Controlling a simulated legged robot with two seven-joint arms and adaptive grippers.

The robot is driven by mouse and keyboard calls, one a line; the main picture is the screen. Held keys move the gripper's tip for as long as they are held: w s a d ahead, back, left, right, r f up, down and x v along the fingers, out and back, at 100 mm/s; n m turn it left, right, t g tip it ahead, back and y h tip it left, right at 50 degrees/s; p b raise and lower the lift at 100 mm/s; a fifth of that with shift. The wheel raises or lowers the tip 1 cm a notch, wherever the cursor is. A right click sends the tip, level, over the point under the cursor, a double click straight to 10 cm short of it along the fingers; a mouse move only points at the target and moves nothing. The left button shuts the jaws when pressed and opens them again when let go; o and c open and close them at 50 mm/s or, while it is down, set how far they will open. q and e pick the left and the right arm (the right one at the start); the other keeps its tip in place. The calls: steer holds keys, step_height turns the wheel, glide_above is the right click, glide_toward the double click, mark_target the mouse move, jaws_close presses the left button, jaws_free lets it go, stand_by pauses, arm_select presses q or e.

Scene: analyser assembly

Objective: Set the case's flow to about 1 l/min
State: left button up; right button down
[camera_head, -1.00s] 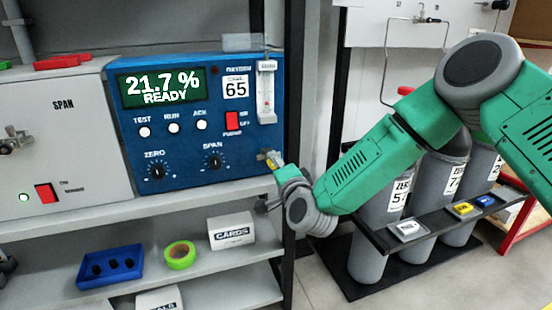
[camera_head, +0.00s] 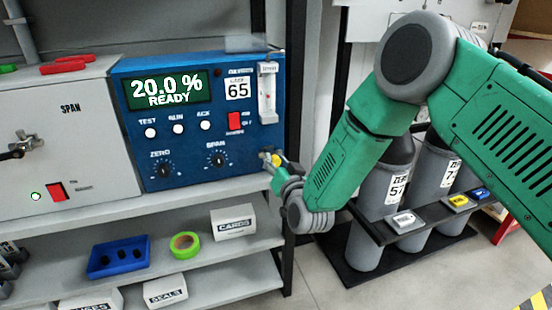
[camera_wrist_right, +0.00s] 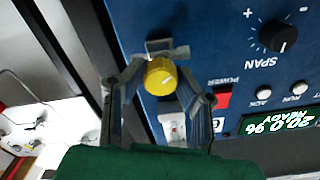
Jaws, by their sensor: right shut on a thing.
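The blue analyser case (camera_head: 190,110) stands on the upper shelf, and its display (camera_head: 166,90) reads 20.0 % READY. A clear upright flow tube (camera_head: 267,92) is on its right front; the float level is too small to read. Below the tube is a yellow knob (camera_head: 276,160), also seen in the right wrist view (camera_wrist_right: 160,77). My right gripper (camera_head: 271,164) is at the case's lower right corner, shut on the yellow knob. In the wrist view its fingers lie on both sides of the knob. My left gripper is not in view.
A grey SPAN box (camera_head: 60,130) with a valve handle stands left of the case. The lower shelf holds a blue tray (camera_head: 119,257), green tape (camera_head: 185,245) and white boxes. Grey cylinders (camera_head: 376,205) stand in a rack at right. A dark shelf post (camera_head: 296,130) is close to my right gripper.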

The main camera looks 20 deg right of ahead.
steer(key=shift+s+a+f+n, duration=0.2)
steer(key=shift+f+n, duration=0.3)
steer(key=shift+n, duration=0.5)
steer(key=c, duration=1.3)
jaws_free()
steer(key=shift+d, duration=0.1)
steer(key=shift+o, duration=0.2)
steer(key=shift+w+r, duration=0.1)
steer(key=shift+w, duration=0.05)
steer(key=shift+r, duration=0.1)
steer(key=shift+p, duration=0.3)
steer(key=s, duration=1.2)
steer(key=shift+d, duration=0.2)
